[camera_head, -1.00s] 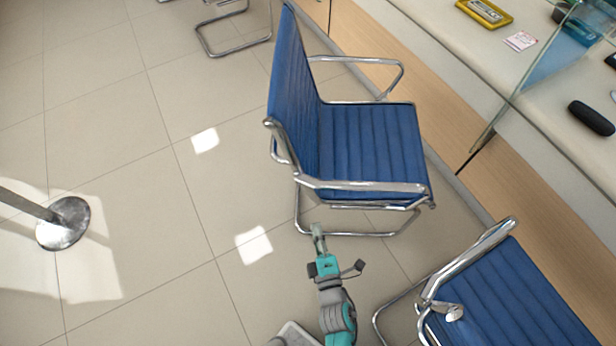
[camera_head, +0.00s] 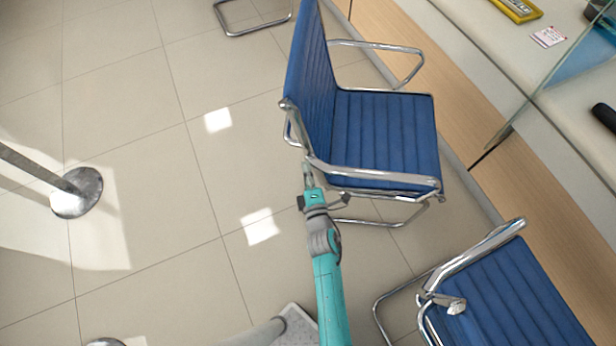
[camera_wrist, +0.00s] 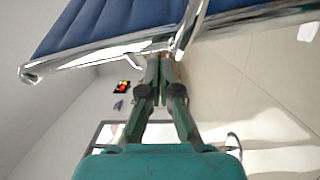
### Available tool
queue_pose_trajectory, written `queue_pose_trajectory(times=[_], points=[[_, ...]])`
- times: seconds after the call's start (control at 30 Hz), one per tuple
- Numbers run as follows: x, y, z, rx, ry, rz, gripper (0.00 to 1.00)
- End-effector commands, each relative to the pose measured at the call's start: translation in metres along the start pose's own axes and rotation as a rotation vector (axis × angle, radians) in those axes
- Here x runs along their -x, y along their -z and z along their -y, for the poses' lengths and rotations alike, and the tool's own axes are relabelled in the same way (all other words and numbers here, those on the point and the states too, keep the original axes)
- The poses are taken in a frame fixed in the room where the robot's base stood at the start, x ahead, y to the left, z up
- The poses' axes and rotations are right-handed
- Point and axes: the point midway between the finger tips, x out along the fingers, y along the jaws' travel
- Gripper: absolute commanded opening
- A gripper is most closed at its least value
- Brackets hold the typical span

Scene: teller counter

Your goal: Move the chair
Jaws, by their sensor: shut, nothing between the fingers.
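A blue chair (camera_head: 385,135) with chrome arms and frame stands in the middle of the head view, beside the counter. My gripper (camera_head: 308,170) is at the chair's near left corner, by the lower end of its near chrome armrest. In the wrist view my gripper (camera_wrist: 160,62) points at the chrome frame (camera_wrist: 110,52) under the blue seat (camera_wrist: 110,18). Its fingers are together with nothing between them. The fingertips are close to the chrome; I cannot tell whether they touch it.
A second blue chair (camera_head: 515,300) stands at the lower right. A round metal post base (camera_head: 78,192) is on the left floor. Part of another chrome frame (camera_head: 252,25) shows at the top. The counter front (camera_head: 430,75) runs along the right. The tiled floor at left is mostly clear.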

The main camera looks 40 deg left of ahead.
Motion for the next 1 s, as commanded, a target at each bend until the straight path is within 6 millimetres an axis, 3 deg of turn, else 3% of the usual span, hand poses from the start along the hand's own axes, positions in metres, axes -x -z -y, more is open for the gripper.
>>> queue_pose_trajectory(times=[0.3,0.77,1.0], points=[[-0.019,-0.022,0.001,-0.001,0.001,0.002,0.0],[-0.023,-0.025,0.0,0.0,0.0,0.002,0.0],[-0.052,-0.054,-0.002,0.001,-0.001,0.006,0.0]])
